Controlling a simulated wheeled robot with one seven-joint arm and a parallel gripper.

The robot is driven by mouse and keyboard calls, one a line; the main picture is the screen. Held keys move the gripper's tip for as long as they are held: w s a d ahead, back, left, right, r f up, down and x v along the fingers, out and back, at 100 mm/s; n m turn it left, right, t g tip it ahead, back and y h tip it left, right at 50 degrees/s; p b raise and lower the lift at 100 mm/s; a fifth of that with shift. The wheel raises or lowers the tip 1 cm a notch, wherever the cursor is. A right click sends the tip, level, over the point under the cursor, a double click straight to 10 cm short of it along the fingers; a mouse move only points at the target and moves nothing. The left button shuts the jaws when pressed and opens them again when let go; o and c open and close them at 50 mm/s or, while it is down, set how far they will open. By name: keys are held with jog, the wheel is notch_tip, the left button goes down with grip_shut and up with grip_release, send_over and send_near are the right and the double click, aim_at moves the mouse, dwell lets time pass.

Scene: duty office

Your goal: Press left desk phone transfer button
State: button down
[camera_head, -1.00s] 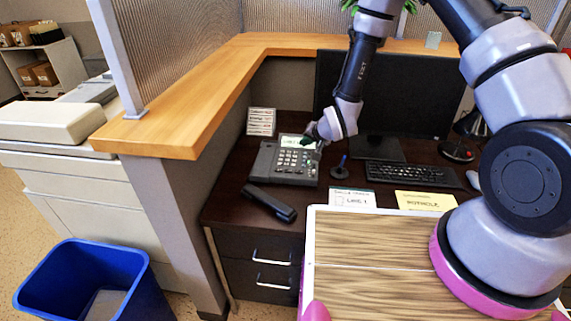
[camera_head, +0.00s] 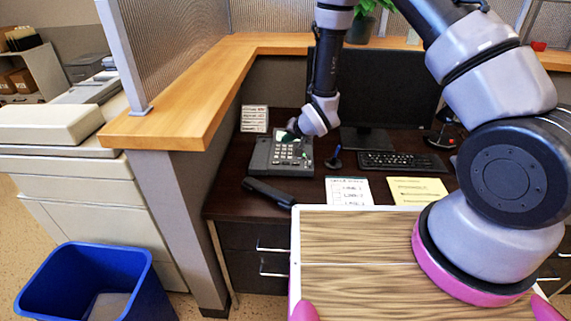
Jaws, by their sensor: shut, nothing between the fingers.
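The desk phone (camera_head: 262,158) is a dark grey unit with a keypad, at the left of the dark desk. Its handset (camera_head: 268,193) lies off it, on the desk's front edge. My gripper (camera_head: 291,134) is shut and empty, with its tips over the top of the phone near the screen. The tips are small and dark; I cannot tell whether they touch a key. The gripper hides the screen and some upper keys, and I cannot make out the transfer button's label.
A monitor (camera_head: 395,90), keyboard (camera_head: 403,162), white card (camera_head: 349,191) and yellow note (camera_head: 418,190) are on the desk. A small label sign (camera_head: 254,119) stands behind the phone. A wooden partition ledge (camera_head: 180,125) runs along the left. A blue bin (camera_head: 85,285) is on the floor.

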jog(key=shift+f, duration=3.4)
jog(key=shift+f, duration=0.4)
jog(key=shift+f, duration=0.4)
jog(key=shift+r, duration=0.8)
jog(key=shift+r, duration=2.55)
dwell(0.5)
